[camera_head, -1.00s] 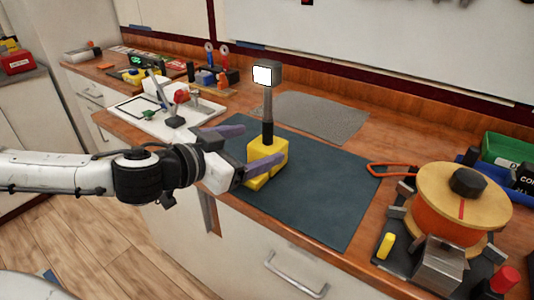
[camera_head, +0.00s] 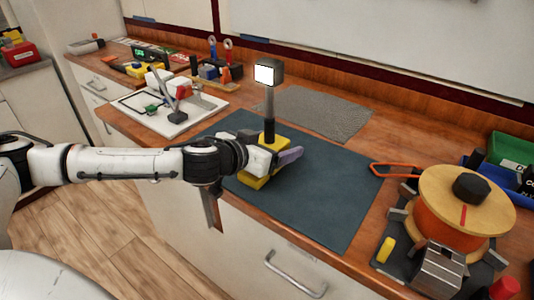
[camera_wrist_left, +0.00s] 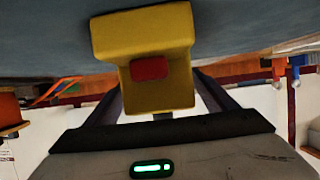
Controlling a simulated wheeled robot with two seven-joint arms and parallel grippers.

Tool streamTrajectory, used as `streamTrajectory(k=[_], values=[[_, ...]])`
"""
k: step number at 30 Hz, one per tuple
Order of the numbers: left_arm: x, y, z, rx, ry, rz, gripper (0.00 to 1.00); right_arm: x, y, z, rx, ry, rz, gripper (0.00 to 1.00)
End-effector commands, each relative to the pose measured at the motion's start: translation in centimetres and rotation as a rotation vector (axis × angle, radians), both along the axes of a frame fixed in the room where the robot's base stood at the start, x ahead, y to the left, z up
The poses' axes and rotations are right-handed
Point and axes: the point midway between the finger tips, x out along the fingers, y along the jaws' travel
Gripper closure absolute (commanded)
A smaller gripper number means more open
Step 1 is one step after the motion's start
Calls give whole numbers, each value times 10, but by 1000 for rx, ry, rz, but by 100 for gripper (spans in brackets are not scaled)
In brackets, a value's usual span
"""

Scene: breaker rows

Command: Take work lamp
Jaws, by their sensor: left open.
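The work lamp (camera_head: 268,103) stands upright on the dark mat (camera_head: 310,205), with a yellow base, a black and grey stem and a square lit head. My left gripper (camera_head: 283,157) is open and low at the lamp's base, partly hiding it in the head view. In the left wrist view the yellow base (camera_wrist_left: 145,35) with a red patch is ahead of the gripper (camera_wrist_left: 160,105), and a finger shows on either side of its nearer part. I cannot tell whether the fingers touch it. My right gripper is not in view.
A cable reel (camera_head: 462,205) stands at the right of the worktop near an orange-handled tool (camera_head: 393,169). A white tray (camera_head: 200,112) with small items lies left of the mat. A grey mat (camera_head: 325,110) lies behind. The dark mat's right part is clear.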

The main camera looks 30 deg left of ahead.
Motion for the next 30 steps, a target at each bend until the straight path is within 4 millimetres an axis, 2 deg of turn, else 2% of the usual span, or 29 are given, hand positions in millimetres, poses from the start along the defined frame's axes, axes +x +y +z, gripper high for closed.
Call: streamTrajectory(k=[8, 18, 19, 20, 26, 30], values=[[3, 0, -1, 1, -1, 0, 24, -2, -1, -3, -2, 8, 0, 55], [3, 0, -1, 1, -1, 1, 81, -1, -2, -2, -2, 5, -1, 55], [4, 0, 1, 1, -6, -1, 82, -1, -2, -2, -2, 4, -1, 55], [4, 0, 1, 1, -5, -1, 87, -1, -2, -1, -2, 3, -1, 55], [4, 0, 4, 1, -6, 1, 87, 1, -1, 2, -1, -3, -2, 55], [4, 0, 21, 1, -10, 1, 87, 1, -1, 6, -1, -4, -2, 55]])
